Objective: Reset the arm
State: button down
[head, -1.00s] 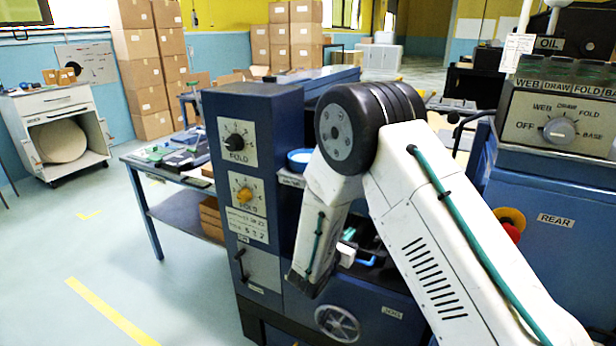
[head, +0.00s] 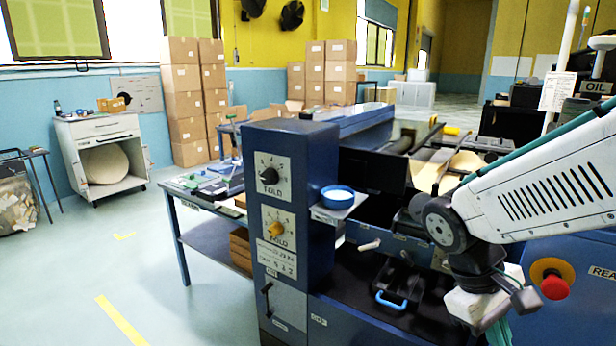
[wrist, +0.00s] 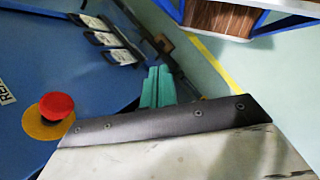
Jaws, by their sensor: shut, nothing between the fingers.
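My white arm reaches in from the right edge in the head view, over the blue machine (head: 345,318). It bends at a dark joint, and a short white end section hangs down near the bottom edge. My gripper (wrist: 158,86) shows in the wrist view as two teal fingers lying together, with nothing between them. The fingers point away from a dark plate with screws and a pale cover. In the head view only a bit of teal shows at the arm's end, cut by the bottom edge.
A red stop button (head: 554,287) on a yellow ring is close to my arm's end; it also shows in the wrist view (wrist: 57,106). A blue-rimmed dish (head: 338,194) sits on the machine's ledge. A work table (head: 205,205) stands left, with open floor beyond it.

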jog(key=s+a+r+m+t+y, duration=0.2)
jog(key=s+r+m+t+y, duration=0.2)
jog(key=s+r, duration=0.3)
jog(key=shift+s+t+y, duration=0.3)
jog(key=shift+s, duration=0.2)
